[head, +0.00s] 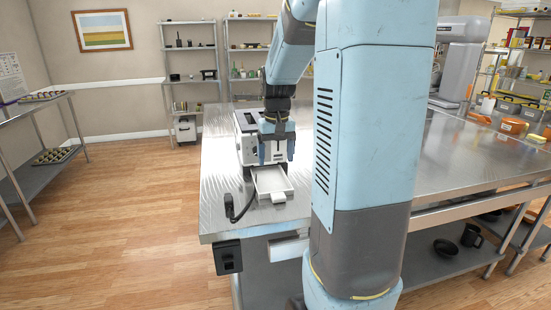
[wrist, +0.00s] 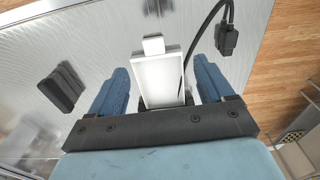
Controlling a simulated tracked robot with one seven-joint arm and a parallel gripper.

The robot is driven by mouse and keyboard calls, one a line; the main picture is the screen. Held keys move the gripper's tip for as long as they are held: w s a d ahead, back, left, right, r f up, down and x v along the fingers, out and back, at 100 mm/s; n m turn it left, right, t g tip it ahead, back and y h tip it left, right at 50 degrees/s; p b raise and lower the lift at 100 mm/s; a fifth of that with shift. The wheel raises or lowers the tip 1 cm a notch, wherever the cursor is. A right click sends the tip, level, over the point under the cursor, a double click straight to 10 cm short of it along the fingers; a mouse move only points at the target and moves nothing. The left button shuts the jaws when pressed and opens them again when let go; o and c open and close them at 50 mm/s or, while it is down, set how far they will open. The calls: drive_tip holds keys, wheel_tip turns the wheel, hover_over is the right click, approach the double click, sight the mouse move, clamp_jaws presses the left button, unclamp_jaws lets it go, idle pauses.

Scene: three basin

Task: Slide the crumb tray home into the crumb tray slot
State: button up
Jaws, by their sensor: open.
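The crumb tray (head: 272,181) is a shallow white tray with a small tab at its near end. In the head view it sticks out toward the camera from the low front of a grey-white toaster (head: 245,142) on the steel table. It also shows in the wrist view (wrist: 159,80), with its tab at the top. My gripper (head: 277,159) is open, pointing down above the tray's far part, in front of the toaster. In the wrist view its blue fingers (wrist: 160,72) stand apart on either side of the tray. The crumb tray slot is hidden behind my gripper.
A black cord with a plug (head: 232,215) lies left of the tray, near the steel table's (head: 222,190) left edge. A dark block (wrist: 62,88) lies on the table in the wrist view. My arm hides the table's middle. Bare table surrounds the tray's near end.

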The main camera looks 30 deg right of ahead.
sight(280, 198)
drive_tip(key=shift+g, duration=0.3)
drive_tip(key=f, duration=0.5)
drive_tip(key=w+d+f, duration=0.1)
drive_tip(key=f, duration=0.4)
drive_tip(key=d+f, duration=0.1)
drive_tip(key=f, duration=0.5)
drive_tip(key=shift+w+d, duration=0.2)
drive_tip(key=shift+w, duration=0.1)
drive_tip(key=shift+c, duration=0.3)
drive_tip(key=c, duration=1.2)
